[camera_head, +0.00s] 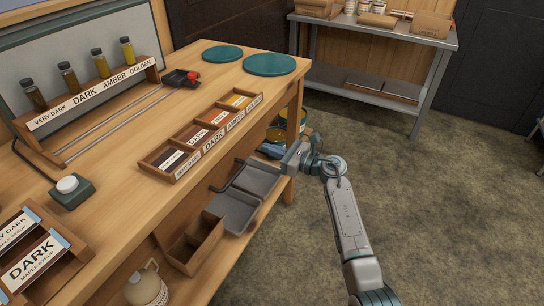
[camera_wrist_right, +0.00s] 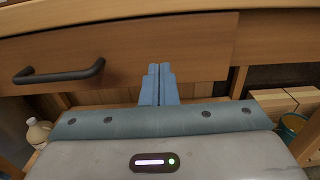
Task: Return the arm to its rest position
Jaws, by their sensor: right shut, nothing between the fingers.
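My right arm comes in from the lower right in the head view. Its gripper (camera_head: 268,150) is beside the right front of the wooden bench (camera_head: 222,82), pointing left toward the bench front. In the right wrist view the two blue fingers (camera_wrist_right: 158,84) are together, with nothing between them, in front of a wooden drawer front (camera_wrist_right: 130,50). Whether the fingertips touch the wood I cannot tell. My left arm and gripper do not show.
A black drawer handle (camera_wrist_right: 60,75) is left of the fingers. Below the bench top are grey trays (camera_head: 236,212) and a jug (camera_head: 146,286). On top are a divided label box (camera_head: 190,160) and sample bottles (camera_head: 101,63). Open floor (camera_head: 440,190) lies to the right.

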